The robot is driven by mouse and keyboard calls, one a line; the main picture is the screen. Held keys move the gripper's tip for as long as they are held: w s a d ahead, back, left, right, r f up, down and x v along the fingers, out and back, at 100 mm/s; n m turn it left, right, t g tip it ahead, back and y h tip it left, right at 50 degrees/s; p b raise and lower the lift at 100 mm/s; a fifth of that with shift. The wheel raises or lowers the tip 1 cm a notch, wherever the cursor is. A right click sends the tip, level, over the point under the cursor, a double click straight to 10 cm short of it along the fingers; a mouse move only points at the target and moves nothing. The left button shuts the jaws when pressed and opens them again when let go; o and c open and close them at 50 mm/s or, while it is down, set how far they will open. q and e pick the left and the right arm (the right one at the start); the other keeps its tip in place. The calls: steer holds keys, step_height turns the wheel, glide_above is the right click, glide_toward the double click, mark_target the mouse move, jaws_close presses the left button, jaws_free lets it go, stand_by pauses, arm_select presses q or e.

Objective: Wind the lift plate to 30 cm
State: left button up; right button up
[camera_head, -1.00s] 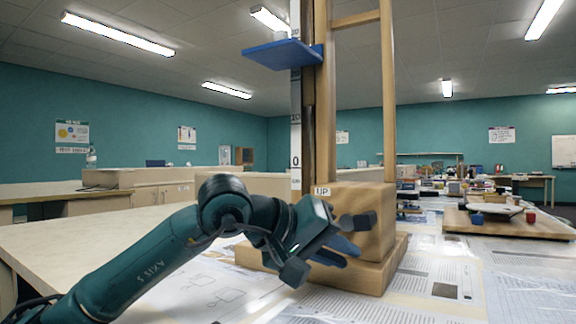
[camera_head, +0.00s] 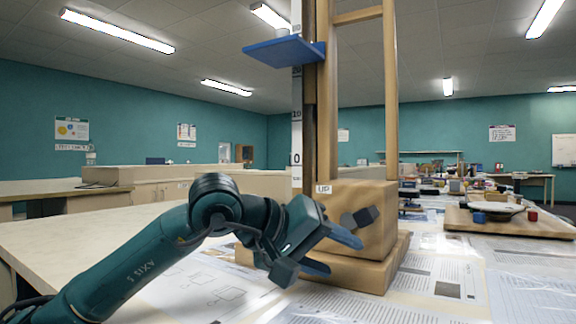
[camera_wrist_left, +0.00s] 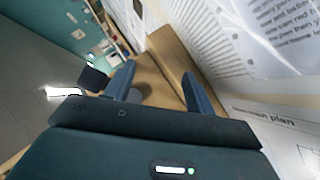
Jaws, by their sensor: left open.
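The blue lift plate (camera_head: 284,50) is high on the wooden tower (camera_head: 325,110), well above the 10 mark on the white scale (camera_head: 297,130); the exact reading is not legible. A dark crank handle (camera_head: 366,216) sticks out from the wooden box (camera_head: 375,190) at the tower's foot, beside an "UP" label (camera_head: 323,189). My left gripper (camera_head: 344,257) is open and empty, just below the crank. In the left wrist view, its blue fingers (camera_wrist_left: 158,77) face the box, and a dark block, probably the crank handle (camera_wrist_left: 94,78), is outside the left finger. My right gripper is not shown.
The tower stands on a wooden base (camera_head: 385,268) on a table covered with printed sheets (camera_head: 215,290). A wooden board (camera_head: 510,222) with small items is to the right. Bare pale tabletop (camera_head: 90,235) lies at left.

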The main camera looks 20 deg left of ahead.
arm_select(q)
steer(key=shift+s+a, duration=0.25)
steer(key=shift+a, duration=0.4)
steer(key=shift+d+p+v, duration=0.2)
steer(key=shift+p+v, duration=0.15)
steer(key=shift+v, duration=2.4)
steer(key=shift+r, duration=0.15)
